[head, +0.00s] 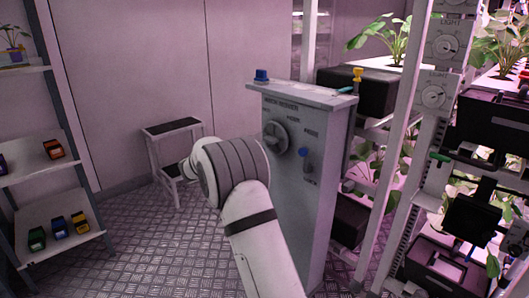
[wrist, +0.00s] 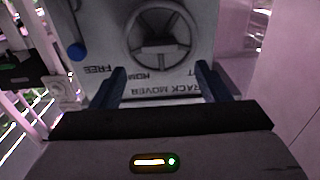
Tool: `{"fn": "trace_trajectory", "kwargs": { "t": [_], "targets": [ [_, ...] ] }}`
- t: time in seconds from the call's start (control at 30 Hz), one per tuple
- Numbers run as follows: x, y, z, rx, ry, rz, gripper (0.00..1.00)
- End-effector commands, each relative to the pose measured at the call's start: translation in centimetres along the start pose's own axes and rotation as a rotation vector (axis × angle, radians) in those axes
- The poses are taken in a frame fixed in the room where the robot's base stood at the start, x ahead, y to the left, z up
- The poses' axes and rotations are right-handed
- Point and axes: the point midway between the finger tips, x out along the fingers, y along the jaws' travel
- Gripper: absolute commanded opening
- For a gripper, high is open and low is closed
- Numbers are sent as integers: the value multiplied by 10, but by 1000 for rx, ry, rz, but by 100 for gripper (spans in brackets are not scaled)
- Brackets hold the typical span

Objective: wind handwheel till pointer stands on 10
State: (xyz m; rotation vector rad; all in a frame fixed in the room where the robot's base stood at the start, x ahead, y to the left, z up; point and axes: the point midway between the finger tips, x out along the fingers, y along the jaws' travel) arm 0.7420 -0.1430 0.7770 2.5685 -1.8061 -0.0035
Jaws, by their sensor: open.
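The handwheel (wrist: 162,38) is a grey spoked wheel with a hub, on the front of the rack mover cabinet (wrist: 196,15). In the head view the round handwheel (head: 274,137) sits high on the grey cabinet (head: 300,215), just above my arm. My gripper (wrist: 160,72) is open, its two dark blue fingers spread apart with the wheel beyond and between them. I see no contact with the wheel. The lettering appears upside down in the wrist view. No pointer or number 10 is readable. My arm hides the gripper in the head view.
A blue-knobbed lever (head: 304,153) is right of the wheel. A blue object (head: 261,75) stands on the cabinet top. Dials (head: 433,96) are on the right rack post. A step stool (head: 172,128) stands behind left; a shelf (head: 62,215) stands far left.

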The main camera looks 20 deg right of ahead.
Motion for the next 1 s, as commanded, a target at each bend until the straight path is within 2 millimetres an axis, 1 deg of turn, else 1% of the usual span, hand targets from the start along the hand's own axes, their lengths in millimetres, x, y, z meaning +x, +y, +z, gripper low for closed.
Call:
{"fn": "trace_trajectory", "kwargs": {
  "t": [0.3, 0.4, 0.5, 0.6, 0.83, 0.87, 1.0],
  "targets": [
    [47, 0, 1, 5, 2, 1, 69],
    [61, 0, 1, 3, 2, 1, 69],
    [69, 0, 0, 4, 2, -1, 69],
    [74, 0, -1, 2, 2, -1, 69],
    [74, -1, -1, 2, 1, -2, 69],
    [74, -1, -1, 2, 1, -2, 68],
    [74, -1, -1, 2, 1, -2, 57]
  ]
}}
